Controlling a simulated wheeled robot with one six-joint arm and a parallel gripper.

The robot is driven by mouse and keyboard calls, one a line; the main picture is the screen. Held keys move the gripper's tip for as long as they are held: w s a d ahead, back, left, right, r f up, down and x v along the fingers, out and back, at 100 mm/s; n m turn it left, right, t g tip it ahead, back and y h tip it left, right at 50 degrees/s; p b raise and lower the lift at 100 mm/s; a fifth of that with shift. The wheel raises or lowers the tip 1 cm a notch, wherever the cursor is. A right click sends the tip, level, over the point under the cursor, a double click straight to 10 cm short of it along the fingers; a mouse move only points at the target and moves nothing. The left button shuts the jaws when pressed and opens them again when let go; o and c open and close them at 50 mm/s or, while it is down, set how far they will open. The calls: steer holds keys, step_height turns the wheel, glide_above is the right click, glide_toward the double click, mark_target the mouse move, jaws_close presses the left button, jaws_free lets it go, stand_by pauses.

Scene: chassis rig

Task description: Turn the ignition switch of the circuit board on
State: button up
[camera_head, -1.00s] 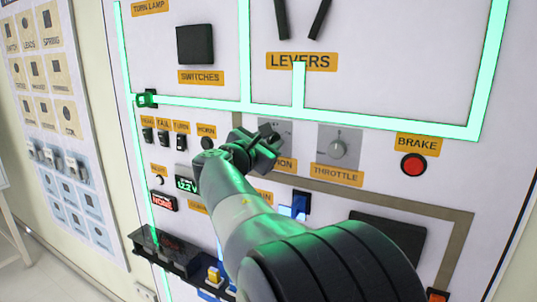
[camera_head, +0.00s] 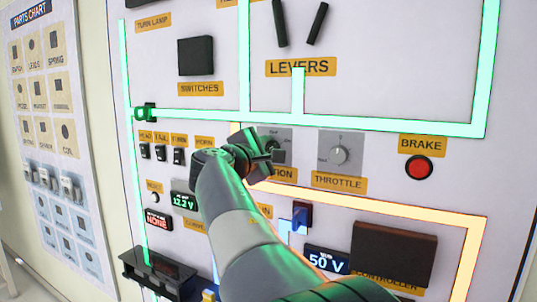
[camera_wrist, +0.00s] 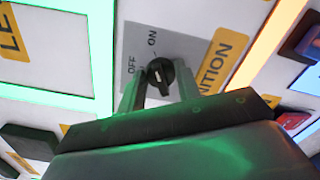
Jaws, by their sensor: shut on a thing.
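The ignition switch is a black knob on a grey plate (camera_head: 284,134), partly hidden behind my gripper in the head view. In the wrist view the dark knob (camera_wrist: 160,74) with a white mark sits between my two fingers, below the printed words OFF and ON. My gripper (camera_head: 268,155) is at the switch, its fingers closed around the knob; it also shows in the wrist view (camera_wrist: 160,92). The exact direction of the knob's mark is hard to tell. The ignition label (camera_wrist: 222,62) is beside it. The controller line (camera_head: 385,207) glows orange and a display (camera_head: 326,261) reads 50 V.
The throttle dial (camera_head: 340,155) and red brake button (camera_head: 418,167) are to the right. Small toggle switches (camera_head: 162,153) and the 12.2 V display (camera_head: 184,201) lie left of my arm. Levers (camera_head: 317,24) project above. A black tray (camera_head: 160,270) juts out at lower left.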

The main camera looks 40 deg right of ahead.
stand_by(0.4)
steer(key=o, duration=1)
steer(key=shift+c, duration=0.2)
steer(key=b+v, duration=0.1)
steer(key=v, duration=0.9)
steer(key=shift+a+b, duration=0.4)
steer(key=shift+s+d, duration=0.1)
steer(key=p+x, duration=0.2)
steer(key=x, duration=0.9)
steer(key=shift+s, duration=0.1)
